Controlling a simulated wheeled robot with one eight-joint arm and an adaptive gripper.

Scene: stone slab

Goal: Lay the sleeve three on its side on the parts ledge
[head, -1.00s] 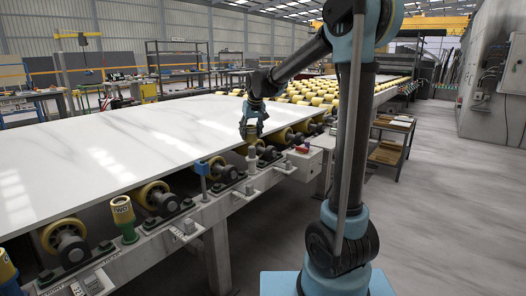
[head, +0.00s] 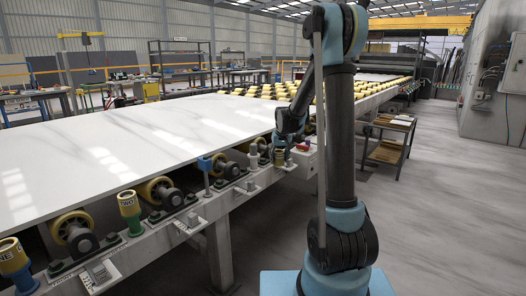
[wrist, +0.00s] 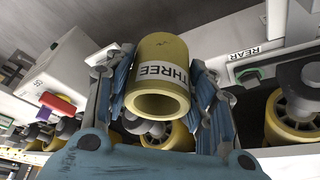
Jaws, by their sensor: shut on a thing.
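The sleeve three is a yellow hollow cylinder with a white THREE label. In the wrist view, sleeve three (wrist: 165,53) sits between the two blue fingers of my gripper (wrist: 164,85), with one open end facing the camera. My gripper is shut on its sides. In the head view, my gripper (head: 281,150) hangs by the frame's side, beyond the slab edge, with the small yellow sleeve (head: 279,157) low in it. Whether the sleeve touches anything below is too small to tell. I cannot pick out which surface is the parts ledge.
Sleeve two (head: 128,203) stands on a green base, and sleeve one (head: 12,256) on a blue one. The white slab (head: 120,140) lies over yellow rollers (head: 158,190). A blue-capped post (head: 205,165) stands nearer.

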